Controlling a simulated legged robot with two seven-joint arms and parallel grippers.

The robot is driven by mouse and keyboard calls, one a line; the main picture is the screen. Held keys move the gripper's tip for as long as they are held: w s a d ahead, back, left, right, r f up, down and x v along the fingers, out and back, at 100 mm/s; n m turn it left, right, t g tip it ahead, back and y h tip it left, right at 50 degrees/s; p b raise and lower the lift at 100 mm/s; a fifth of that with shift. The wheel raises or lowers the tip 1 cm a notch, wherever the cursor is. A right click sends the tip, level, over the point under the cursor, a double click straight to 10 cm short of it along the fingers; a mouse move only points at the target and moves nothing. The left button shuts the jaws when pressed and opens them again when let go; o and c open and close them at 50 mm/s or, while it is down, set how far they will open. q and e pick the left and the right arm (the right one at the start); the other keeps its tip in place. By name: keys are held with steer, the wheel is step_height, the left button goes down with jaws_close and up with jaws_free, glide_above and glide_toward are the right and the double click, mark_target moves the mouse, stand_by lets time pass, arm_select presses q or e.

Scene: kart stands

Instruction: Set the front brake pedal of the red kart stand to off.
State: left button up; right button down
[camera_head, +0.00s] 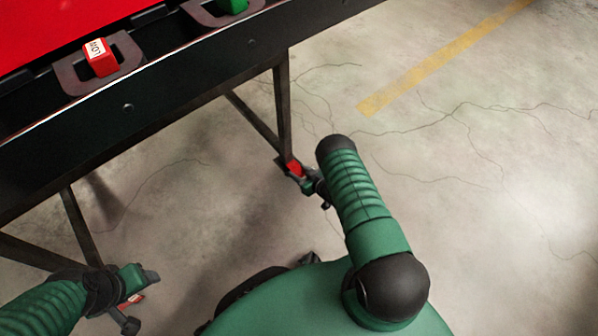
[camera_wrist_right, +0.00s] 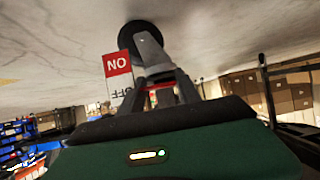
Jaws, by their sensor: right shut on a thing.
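The red kart stand (camera_head: 150,100) fills the upper left of the head view, with dark legs reaching the floor. At the foot of its right-hand leg is a red brake pedal (camera_head: 294,168). My right gripper (camera_head: 309,186) is at this pedal and shut on it. The right wrist view shows the caster upside down, with a red ON label (camera_wrist_right: 118,65) and a partly hidden OFF label below it. My right fingers (camera_wrist_right: 162,93) are close beside them. My left gripper (camera_head: 138,280) is by another leg's foot, near a red-and-white piece (camera_head: 132,300); its jaws are unclear.
A red block with a white label (camera_head: 98,57) sits in a bracket on the stand's edge, with a green one (camera_head: 232,5) farther along. The floor to the right is clear, with a yellow line (camera_head: 440,60). Cardboard boxes (camera_wrist_right: 290,92) show in the wrist view.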

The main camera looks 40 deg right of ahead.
steer(key=c, duration=1.1)
jaws_free()
steer(key=shift+s+r+p, duration=0.25)
steer(key=shift+s+p, duration=0.05)
steer(key=shift+p, duration=0.05)
steer(key=p+v, duration=0.8)
steer(key=v, duration=0.8)
steer(key=shift+f, duration=0.1)
steer(key=shift+d, duration=0.1)
